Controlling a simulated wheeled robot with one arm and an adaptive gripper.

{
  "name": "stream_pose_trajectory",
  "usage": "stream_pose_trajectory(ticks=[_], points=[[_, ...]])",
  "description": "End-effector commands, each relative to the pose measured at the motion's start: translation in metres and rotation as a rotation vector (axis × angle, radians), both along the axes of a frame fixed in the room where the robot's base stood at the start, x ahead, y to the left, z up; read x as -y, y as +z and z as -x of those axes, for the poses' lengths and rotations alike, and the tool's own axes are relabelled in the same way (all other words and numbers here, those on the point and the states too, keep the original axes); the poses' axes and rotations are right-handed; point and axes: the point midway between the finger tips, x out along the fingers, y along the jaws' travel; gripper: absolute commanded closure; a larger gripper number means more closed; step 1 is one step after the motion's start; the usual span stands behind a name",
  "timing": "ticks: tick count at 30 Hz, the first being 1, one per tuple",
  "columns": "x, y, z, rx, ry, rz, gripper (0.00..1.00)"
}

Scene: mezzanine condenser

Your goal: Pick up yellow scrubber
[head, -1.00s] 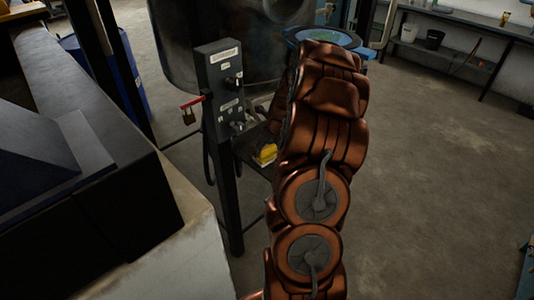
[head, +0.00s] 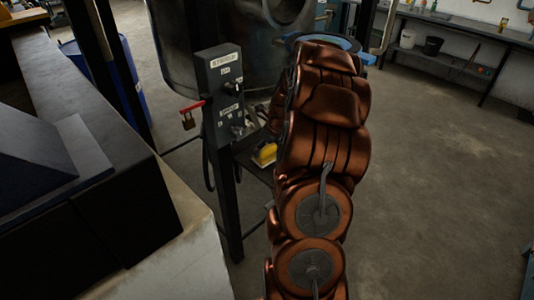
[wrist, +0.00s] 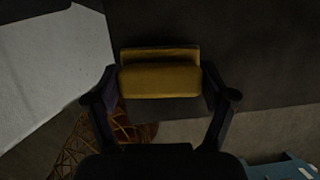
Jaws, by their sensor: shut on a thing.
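The yellow scrubber (wrist: 160,80) sits between the two fingers of my gripper (wrist: 160,92) in the wrist view, with a finger against each end. My gripper is shut on it. In the head view the scrubber (head: 264,154) shows as a small yellow block at a dark shelf, just left of my copper arm. My arm hides the gripper in that view. I cannot tell whether the scrubber still touches the shelf.
A grey control post (head: 224,95) with a red lever (head: 192,105) and padlock stands left of the scrubber. A large dark tank (head: 190,55) is behind. A dark bench (head: 90,150) fills the left. Open floor (head: 430,160) lies right.

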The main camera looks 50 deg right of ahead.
Motion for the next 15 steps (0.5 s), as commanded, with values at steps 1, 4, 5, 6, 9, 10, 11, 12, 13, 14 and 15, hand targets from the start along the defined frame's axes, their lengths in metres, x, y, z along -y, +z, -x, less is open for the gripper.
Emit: stream_pose_trajectory(ticks=[1, 4, 5, 6, 9, 10, 11, 12, 13, 14, 15], points=[[0.001, 0.006, 0.0, 0.002, 0.0, 0.003, 0.54], [0.0, 0.012, 0.005, 0.002, -0.001, 0.002, 0.54], [-0.001, 0.012, 0.008, 0.001, -0.001, 0.002, 0.54], [-0.001, 0.012, 0.012, 0.001, -0.002, 0.002, 0.54], [-0.003, 0.013, 0.023, 0.001, -0.002, 0.002, 0.54], [-0.004, 0.013, 0.026, 0.002, -0.002, 0.002, 0.54], [-0.005, 0.013, 0.031, 0.002, -0.002, 0.002, 0.54], [-0.006, 0.014, 0.037, 0.002, -0.002, 0.002, 0.54], [-0.007, 0.014, 0.041, 0.001, -0.001, 0.001, 0.54], [-0.008, 0.015, 0.046, 0.001, -0.002, 0.0, 0.54], [-0.009, 0.015, 0.053, 0.001, -0.003, 0.0, 0.54]])
